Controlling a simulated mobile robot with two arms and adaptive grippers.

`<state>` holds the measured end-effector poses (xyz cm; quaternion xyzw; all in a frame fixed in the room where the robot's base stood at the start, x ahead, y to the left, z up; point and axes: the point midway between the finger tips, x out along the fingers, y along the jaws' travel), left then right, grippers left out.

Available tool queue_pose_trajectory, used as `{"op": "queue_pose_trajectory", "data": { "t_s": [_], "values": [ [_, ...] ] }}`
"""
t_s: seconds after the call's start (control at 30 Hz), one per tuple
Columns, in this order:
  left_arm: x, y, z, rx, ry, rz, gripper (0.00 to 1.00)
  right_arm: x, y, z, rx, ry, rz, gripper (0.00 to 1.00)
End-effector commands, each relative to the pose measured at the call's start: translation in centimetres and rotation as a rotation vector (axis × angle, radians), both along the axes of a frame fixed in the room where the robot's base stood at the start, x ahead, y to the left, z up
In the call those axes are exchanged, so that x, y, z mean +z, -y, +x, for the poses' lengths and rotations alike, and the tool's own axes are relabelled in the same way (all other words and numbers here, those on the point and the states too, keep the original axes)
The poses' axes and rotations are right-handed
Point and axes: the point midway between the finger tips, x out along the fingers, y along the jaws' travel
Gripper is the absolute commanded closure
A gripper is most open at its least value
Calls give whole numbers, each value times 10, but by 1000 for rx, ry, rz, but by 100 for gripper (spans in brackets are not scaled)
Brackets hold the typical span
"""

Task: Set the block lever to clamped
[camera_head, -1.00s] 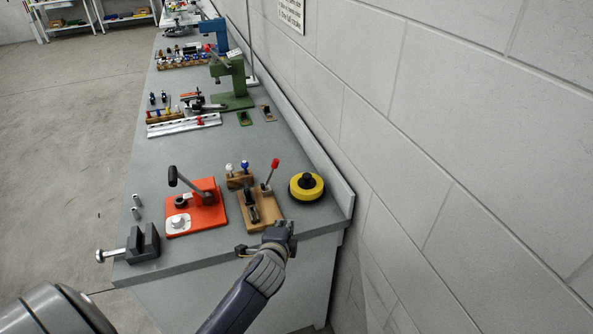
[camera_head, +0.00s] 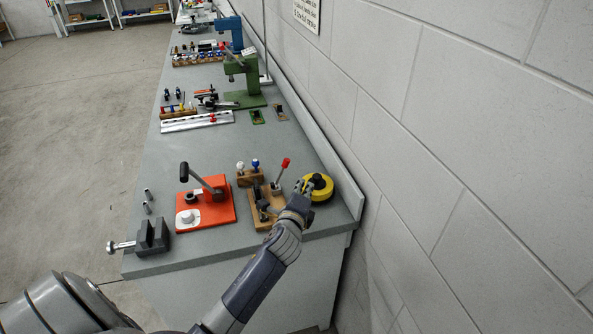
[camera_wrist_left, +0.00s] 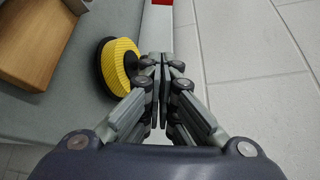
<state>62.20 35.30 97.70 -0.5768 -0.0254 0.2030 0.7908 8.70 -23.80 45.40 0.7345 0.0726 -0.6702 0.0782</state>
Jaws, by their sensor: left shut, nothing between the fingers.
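A lever with a red knob (camera_head: 286,162) rises from a wooden block (camera_head: 261,221) near the front right of the bench, leaning to the right and upward in the head view. I take this as the block lever; no clamped mark is readable. My left gripper (camera_head: 304,186) is shut and empty, just right of the lever and in front of the yellow disc, covering part of the block. In the left wrist view the closed fingers (camera_wrist_left: 160,60) are beside the yellow disc (camera_wrist_left: 124,62), with wood (camera_wrist_left: 40,38) at upper left. My right gripper is out of view.
An orange plate (camera_head: 219,213) with a black-handled clamp stands left of the block, and a grey vise (camera_head: 152,236) is further left. A small wooden rack (camera_head: 250,179) stands behind the block. The wall and bench backboard (camera_head: 346,188) bound the right.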

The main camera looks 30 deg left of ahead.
Motion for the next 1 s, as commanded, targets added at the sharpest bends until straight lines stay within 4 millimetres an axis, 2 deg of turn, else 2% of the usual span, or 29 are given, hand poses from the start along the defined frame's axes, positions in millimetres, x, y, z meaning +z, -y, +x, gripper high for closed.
{"op": "queue_pose_trajectory", "data": {
  "t_s": [0.5,0.53,0.6,0.7,1.0],
  "values": [
    [-15,-29,76,2,0,-3,100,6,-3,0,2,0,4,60],
    [-15,-31,77,2,-2,-2,100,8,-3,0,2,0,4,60],
    [-6,-41,67,1,-2,1,100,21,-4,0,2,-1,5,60],
    [-2,-50,60,2,-2,0,100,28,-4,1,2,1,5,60],
    [-1,-59,53,1,-1,-1,100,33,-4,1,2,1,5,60]
  ]
}}
